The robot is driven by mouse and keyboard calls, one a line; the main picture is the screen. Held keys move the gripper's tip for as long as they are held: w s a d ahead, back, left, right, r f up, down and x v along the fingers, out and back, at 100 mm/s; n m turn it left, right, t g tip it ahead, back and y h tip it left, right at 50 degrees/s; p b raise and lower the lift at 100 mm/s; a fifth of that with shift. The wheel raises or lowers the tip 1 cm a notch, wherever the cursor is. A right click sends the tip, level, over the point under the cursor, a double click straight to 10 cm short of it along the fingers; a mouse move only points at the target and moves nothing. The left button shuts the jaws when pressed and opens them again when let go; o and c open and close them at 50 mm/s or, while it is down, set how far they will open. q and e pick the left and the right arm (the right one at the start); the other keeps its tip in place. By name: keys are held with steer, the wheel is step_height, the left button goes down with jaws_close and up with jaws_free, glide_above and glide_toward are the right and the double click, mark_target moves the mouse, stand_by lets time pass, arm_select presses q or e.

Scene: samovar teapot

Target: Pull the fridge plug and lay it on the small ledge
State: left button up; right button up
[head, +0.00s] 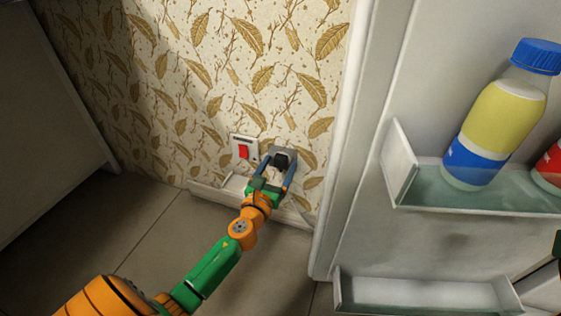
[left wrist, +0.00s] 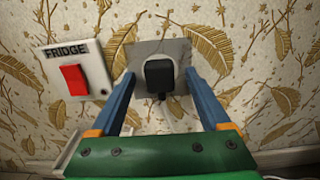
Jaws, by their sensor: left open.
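The black fridge plug (head: 281,160) sits in a grey socket plate on the wall; it also shows in the left wrist view (left wrist: 159,76). My left gripper (head: 279,166) is open, with one blue finger on each side of the plug. In the left wrist view, gaps show between the plug and both fingers (left wrist: 160,84). A small pale ledge (head: 229,187) sticks out low on the wall, left of my gripper. Part of it shows at the lower left of the wrist view (left wrist: 72,152), partly hidden by my gripper.
A switch plate labelled FRIDGE with a red switch (left wrist: 74,79) is just left of the socket. The open fridge door (head: 365,190) stands close on the right, with bottles (head: 491,125) on its shelf. A pale cabinet (head: 45,110) is far left. Tiled floor is clear between.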

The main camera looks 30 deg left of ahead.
stand_by(0.4)
arm_select(q)
jaws_close()
steer(key=shift+s, duration=0.15)
steer(key=shift+v, duration=2.85)
